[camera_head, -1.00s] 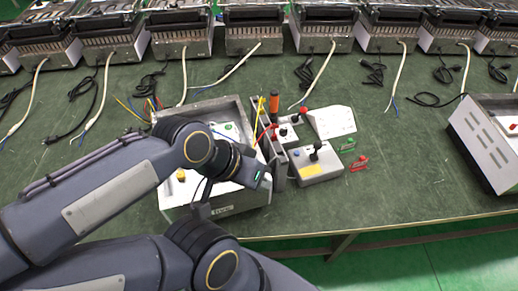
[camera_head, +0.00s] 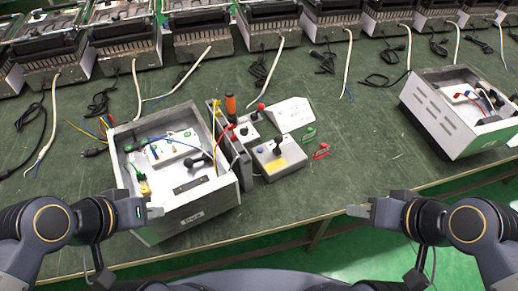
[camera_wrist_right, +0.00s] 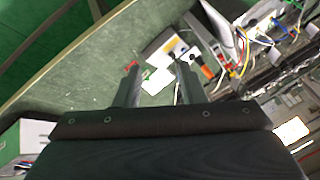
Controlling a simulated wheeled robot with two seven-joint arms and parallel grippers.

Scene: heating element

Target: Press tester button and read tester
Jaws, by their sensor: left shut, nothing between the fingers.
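A grey tester box (camera_head: 291,166) with a yellow label, a blue button and a black knob stands mid-table. A smaller grey box (camera_head: 243,135) with a red-topped part is behind it, beside a white sloped panel (camera_head: 290,114). Any reading is too small to make out. My left gripper (camera_head: 157,212) is shut and empty, at the front of the open metal casing. My right gripper (camera_head: 352,210) is empty, over the table's front edge, apart from the tester. In the right wrist view its fingers (camera_wrist_right: 157,88) stand apart, with small boxes visible beyond them.
The open metal casing (camera_head: 228,196) holds wires and a white block, left of the tester. An orange-handled tool (camera_head: 231,105) stands beside it. Red (camera_head: 321,152) and green (camera_head: 309,134) tags lie right of the tester. Another casing (camera_head: 432,118) is at right.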

